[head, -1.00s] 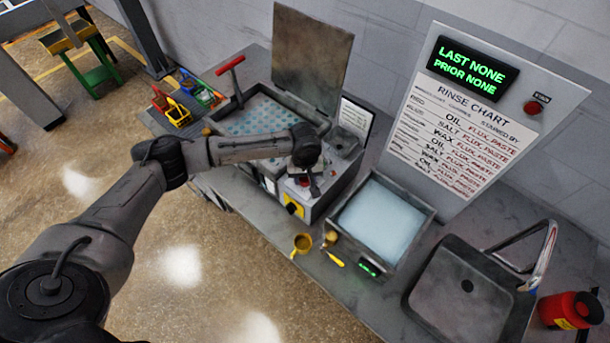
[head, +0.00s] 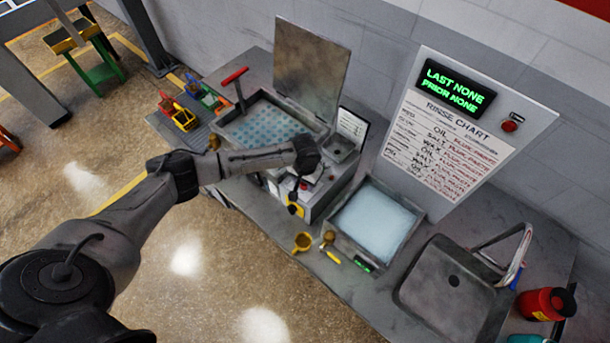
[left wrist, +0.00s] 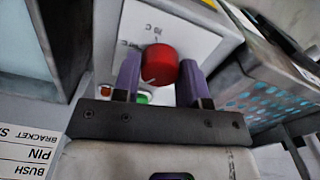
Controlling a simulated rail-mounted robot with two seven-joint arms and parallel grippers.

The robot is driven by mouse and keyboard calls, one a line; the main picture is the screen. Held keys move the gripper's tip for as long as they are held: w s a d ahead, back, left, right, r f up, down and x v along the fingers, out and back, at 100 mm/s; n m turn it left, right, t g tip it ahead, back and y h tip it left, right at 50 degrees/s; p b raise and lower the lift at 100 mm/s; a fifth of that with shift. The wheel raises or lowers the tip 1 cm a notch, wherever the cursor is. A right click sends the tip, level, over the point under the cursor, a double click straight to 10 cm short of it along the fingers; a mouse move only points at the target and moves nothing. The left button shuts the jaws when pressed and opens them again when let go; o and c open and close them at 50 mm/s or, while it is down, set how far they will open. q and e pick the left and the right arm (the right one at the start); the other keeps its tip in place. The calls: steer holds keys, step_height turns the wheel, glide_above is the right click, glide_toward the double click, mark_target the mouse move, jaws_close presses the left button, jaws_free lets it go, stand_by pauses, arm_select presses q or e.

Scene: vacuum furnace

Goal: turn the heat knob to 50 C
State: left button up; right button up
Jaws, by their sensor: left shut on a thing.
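The red heat knob (left wrist: 160,65) sits on a pale dial plate (left wrist: 185,35) in the left wrist view. A white mark shows at the knob's lower left edge. Temperature labels around it end in C, but their numbers are too blurred to read surely. My left gripper (left wrist: 160,80) is shut on the knob, one purple finger on each side. In the head view my left gripper (head: 294,195) is at the front of the bath unit, and the wrist partly hides the panel there. My right gripper is not in view.
A bath with an open lid (head: 312,70) stands behind the panel. A tray of pale liquid (head: 375,218), a sink (head: 450,285) and a red canister (head: 547,304) lie to the right.

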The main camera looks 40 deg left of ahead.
arm_select(q)
steer(key=shift+m+p, duration=0.8)
steer(key=shift+m, duration=0.7)
steer(key=o, duration=0.9)
steer(key=shift+r, duration=0.15)
step_height(320, 180, up, 14)
steer(key=shift+f+b, duration=0.2)
steer(key=shift+b, duration=0.55)
